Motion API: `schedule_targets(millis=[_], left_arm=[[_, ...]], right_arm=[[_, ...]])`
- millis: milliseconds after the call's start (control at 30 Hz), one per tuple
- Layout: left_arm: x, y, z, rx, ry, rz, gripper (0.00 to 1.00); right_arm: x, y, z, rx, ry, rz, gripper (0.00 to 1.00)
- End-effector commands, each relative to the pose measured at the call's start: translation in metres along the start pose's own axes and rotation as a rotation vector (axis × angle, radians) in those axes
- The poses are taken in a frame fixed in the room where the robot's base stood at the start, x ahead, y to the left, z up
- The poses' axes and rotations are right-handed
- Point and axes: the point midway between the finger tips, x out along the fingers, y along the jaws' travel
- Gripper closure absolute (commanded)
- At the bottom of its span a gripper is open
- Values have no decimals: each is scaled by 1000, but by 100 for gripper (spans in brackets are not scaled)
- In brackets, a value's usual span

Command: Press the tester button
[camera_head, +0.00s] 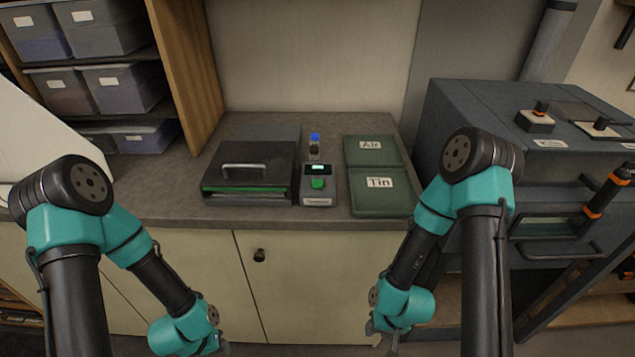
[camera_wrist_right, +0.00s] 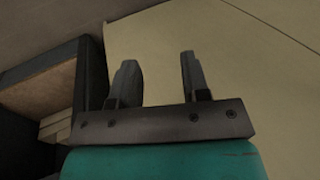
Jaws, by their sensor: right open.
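The tester (camera_head: 318,199) is a small grey box on the counter with a lit green display on top. Its green button (camera_head: 317,183) sits below the display, and nothing touches it. My right gripper (camera_head: 383,335) hangs low in front of the cabinet, below the counter and to the right of the tester. In the right wrist view its two fingers (camera_wrist_right: 158,80) are apart with nothing between them. My left gripper (camera_head: 224,347) is low at the bottom edge, left of the tester. Its fingers are mostly hidden, so its opening is unclear.
A dark case with a handle (camera_head: 247,172) stands left of the tester. Two green trays labelled Air (camera_head: 372,158) and Tin (camera_head: 385,203) lie to its right. A blue-capped bottle (camera_head: 315,146) stands behind it. A large grey machine (camera_head: 480,110) stands at the right.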

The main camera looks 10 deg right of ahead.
Motion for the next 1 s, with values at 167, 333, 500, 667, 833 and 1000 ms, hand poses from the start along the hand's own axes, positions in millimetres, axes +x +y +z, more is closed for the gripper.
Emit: schedule_targets(millis=[167,333,500,667,833,1000], left_arm=[[0,0,0,0,0,0,62],[0,0,0,0,0,0,62],[0,0,0,0,0,0,62],[0,0,0,0,0,0,62],[0,0,0,0,0,0,62],[0,0,0,0,0,0,62]], right_arm=[[0,0,0,0,0,0,75],[0,0,0,0,0,0,91],[0,0,0,0,0,0,100],[0,0,0,0,0,0,100],[0,0,0,0,0,0,100],[0,0,0,0,0,0,100]])
